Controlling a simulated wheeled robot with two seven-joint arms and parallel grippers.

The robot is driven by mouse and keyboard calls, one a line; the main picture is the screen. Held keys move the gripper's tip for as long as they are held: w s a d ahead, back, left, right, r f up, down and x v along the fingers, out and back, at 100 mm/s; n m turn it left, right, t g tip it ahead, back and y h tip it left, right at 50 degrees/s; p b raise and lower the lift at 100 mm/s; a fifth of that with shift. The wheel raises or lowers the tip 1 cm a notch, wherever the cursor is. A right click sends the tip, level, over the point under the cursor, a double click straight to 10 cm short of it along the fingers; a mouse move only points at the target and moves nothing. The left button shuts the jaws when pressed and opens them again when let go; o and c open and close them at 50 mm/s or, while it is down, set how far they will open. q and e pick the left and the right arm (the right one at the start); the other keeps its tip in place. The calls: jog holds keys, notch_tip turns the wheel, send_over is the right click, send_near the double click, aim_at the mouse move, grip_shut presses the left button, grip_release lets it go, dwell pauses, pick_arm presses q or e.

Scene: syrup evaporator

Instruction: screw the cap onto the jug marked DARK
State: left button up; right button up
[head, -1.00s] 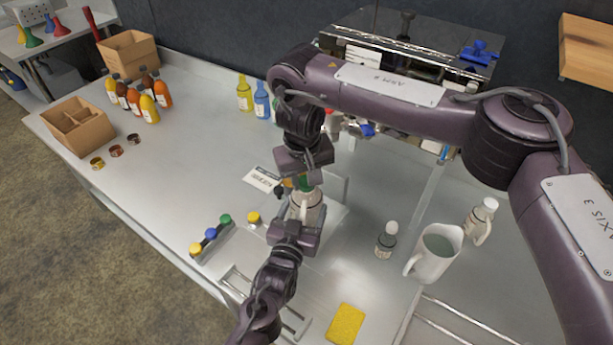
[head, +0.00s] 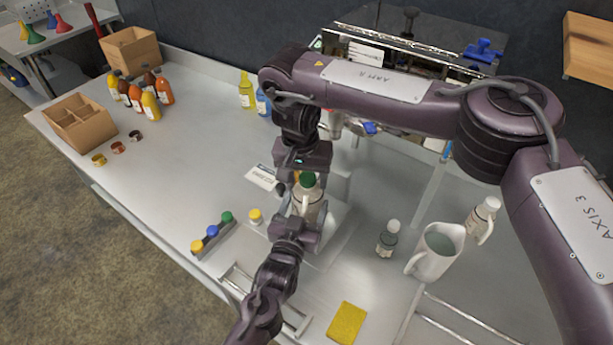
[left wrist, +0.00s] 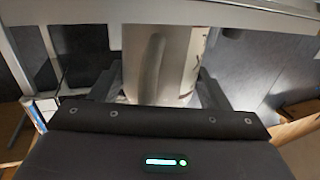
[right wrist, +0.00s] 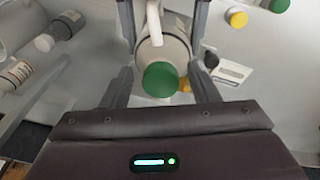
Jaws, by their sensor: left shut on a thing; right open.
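A white jug (head: 308,204) stands upright on the counter. My left gripper (head: 297,228) is shut on its body, and in the left wrist view the jug's handle and part of its label (left wrist: 189,65) show between the fingers. I cannot read the whole label. A green cap (head: 307,180) sits on the jug's mouth; the right wrist view shows it (right wrist: 160,79) from above. I cannot tell how tightly it is seated. My right gripper (right wrist: 163,80) is open above the jug, with its fingers apart on either side of the cap.
A strip with yellow, blue and green caps (head: 212,231) and a loose yellow cap (head: 255,216) lie left of the jug.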

jog(key=shift+r, duration=0.1)
jog(key=shift+s+r, duration=0.15)
jog(key=shift+r, duration=2.15)
jog(key=shift+c, duration=0.2)
